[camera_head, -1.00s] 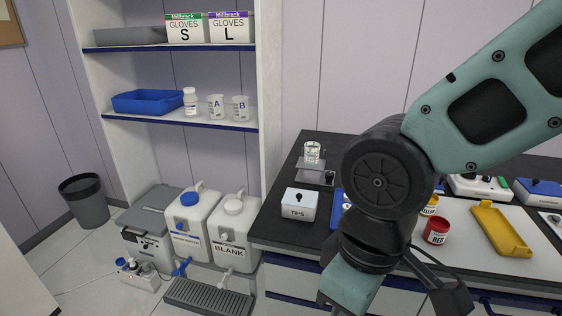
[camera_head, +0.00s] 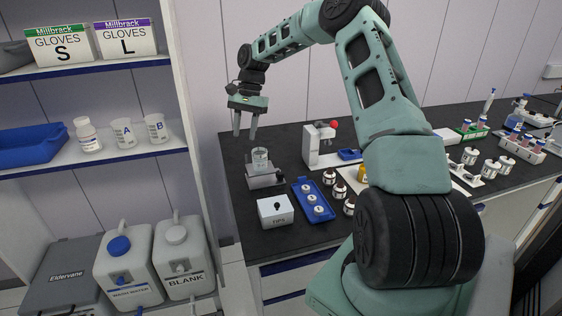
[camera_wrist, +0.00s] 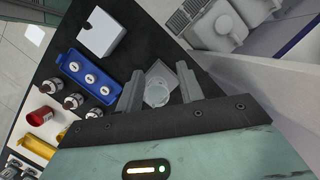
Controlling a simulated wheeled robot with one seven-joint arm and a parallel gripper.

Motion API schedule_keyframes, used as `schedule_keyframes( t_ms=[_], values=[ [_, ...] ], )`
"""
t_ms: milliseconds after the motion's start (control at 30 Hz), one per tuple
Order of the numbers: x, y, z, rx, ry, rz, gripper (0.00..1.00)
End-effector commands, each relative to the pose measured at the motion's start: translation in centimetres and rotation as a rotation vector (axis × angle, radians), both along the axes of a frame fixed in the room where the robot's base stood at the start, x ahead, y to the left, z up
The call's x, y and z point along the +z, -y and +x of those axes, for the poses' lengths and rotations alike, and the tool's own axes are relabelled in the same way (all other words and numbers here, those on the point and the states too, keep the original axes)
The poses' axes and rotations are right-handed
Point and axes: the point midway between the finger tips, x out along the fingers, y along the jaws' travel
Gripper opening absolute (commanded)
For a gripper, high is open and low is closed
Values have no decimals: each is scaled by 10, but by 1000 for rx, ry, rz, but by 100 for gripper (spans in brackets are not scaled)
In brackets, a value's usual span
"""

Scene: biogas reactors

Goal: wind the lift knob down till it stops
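A small grey lift stand (camera_head: 264,182) stands at the left end of the black bench, with a clear beaker (camera_head: 260,157) on top. Its knob is too small to make out clearly in the head view. My gripper (camera_head: 245,134) is open and empty, pointing down, above and a little left of the beaker. In the wrist view my gripper (camera_wrist: 160,90) has its fingers apart, with the beaker (camera_wrist: 158,88) and the stand's plate (camera_wrist: 184,80) showing between and beyond them. The knob is not clear there either.
A white device (camera_head: 310,146) with a red ball stands to the right. A shelf unit (camera_head: 184,110) borders the left.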

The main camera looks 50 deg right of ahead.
Motion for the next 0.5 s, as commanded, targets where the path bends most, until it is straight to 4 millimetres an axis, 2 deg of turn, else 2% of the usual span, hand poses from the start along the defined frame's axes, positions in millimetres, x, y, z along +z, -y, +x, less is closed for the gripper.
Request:
schedule_keyframes(
  t_ms=[33,100,200,333,500],
  values=[
    [-1,47,-6,-124,-16,20,38],
    [-7,95,-17,-259,-37,37,38],
    [-14,144,-35,-404,-62,56,38],
    [-21,176,-50,-503,-80,70,38],
    [-34,178,-53,-525,-86,74,38]
  ],
)
